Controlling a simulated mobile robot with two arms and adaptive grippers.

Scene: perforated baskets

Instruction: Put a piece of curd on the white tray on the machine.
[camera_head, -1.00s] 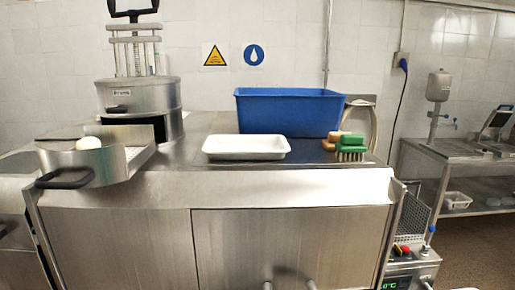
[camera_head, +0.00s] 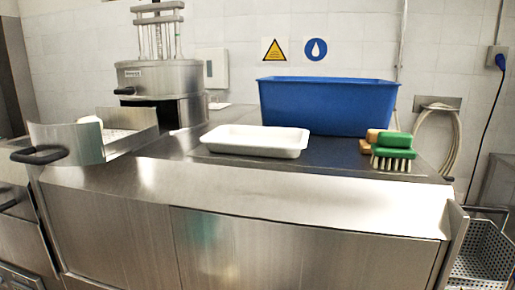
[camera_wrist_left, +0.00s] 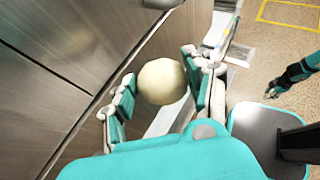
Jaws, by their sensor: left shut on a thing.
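In the left wrist view my left gripper (camera_wrist_left: 160,70) is shut on a round, pale cream piece of curd (camera_wrist_left: 162,84). The curd sits between the two padded fingers, beside a steel cabinet front. The white tray (camera_head: 256,142) lies on the steel machine top (camera_head: 190,190), in front of the blue bin, and looks empty. Another white rounded piece (camera_head: 91,120) shows partly behind the wall of the steel pan at the left. A dark and teal arm end, probably my right gripper (camera_wrist_left: 272,90), shows small at the right of the wrist view; its jaws are unclear.
The blue bin (camera_head: 328,106) stands behind the tray. Brushes (camera_head: 393,151) lie to the right. The steel pan (camera_head: 72,142) with a black handle juts out at the left, below a steel press (camera_head: 158,77). The machine's front strip is clear.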

